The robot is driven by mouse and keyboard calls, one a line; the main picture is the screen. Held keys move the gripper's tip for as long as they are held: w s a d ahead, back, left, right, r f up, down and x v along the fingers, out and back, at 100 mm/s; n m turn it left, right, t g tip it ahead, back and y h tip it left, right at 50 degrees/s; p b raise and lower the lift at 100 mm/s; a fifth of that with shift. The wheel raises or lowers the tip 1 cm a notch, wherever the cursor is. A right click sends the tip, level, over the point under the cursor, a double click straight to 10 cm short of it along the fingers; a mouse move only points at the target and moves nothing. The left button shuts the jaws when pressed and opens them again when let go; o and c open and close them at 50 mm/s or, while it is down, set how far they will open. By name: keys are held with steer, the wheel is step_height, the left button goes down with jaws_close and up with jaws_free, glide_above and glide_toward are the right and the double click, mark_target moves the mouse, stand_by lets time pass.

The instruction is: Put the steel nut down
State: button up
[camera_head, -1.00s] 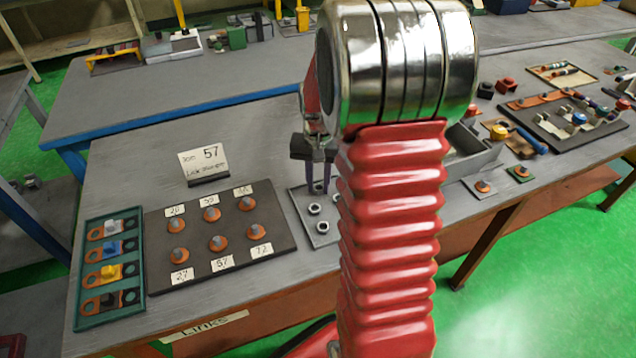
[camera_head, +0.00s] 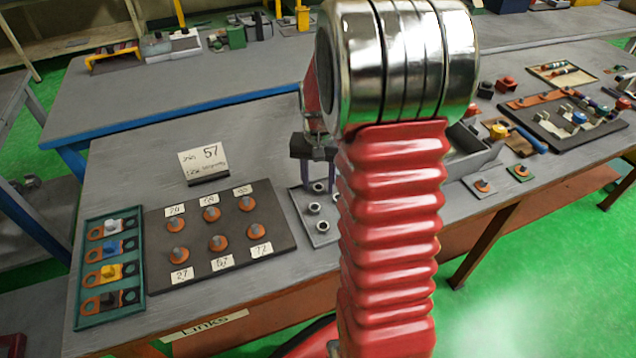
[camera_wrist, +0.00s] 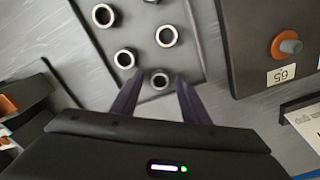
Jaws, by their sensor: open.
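My gripper (camera_head: 318,182) is open and low over the grey plate (camera_head: 304,212) on the bench. A steel nut (camera_wrist: 160,80) sits on the plate between my two dark fingertips (camera_wrist: 156,88) in the wrist view, with gaps visible on both sides. It also shows in the head view (camera_head: 319,187). Several more steel nuts stand apart on the same plate, one (camera_wrist: 166,36) just beyond the nut between my fingers. My arm hides the plate's right part in the head view.
A dark board (camera_head: 205,245) with orange posts and number cards lies left of the plate. A card marked 57 (camera_head: 203,160) stands behind it. A green tray (camera_head: 108,312) is at the far left. A grey bin (camera_head: 480,155) stands to the right.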

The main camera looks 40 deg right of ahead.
step_height(320, 180, up, 12)
stand_by(0.5)
stand_by(0.5)
steer(key=s+a+r+n+t, duration=0.2)
steer(key=s+a, duration=0.5)
steer(key=a, duration=0.4)
steer(key=s+a+r+n+t, duration=0.3)
steer(key=s+a+n, duration=0.4)
steer(key=a, duration=0.4)
steer(key=shift+s+r+t, duration=0.3)
steer(key=shift+s+r, duration=0.3)
steer(key=shift+s, duration=0.05)
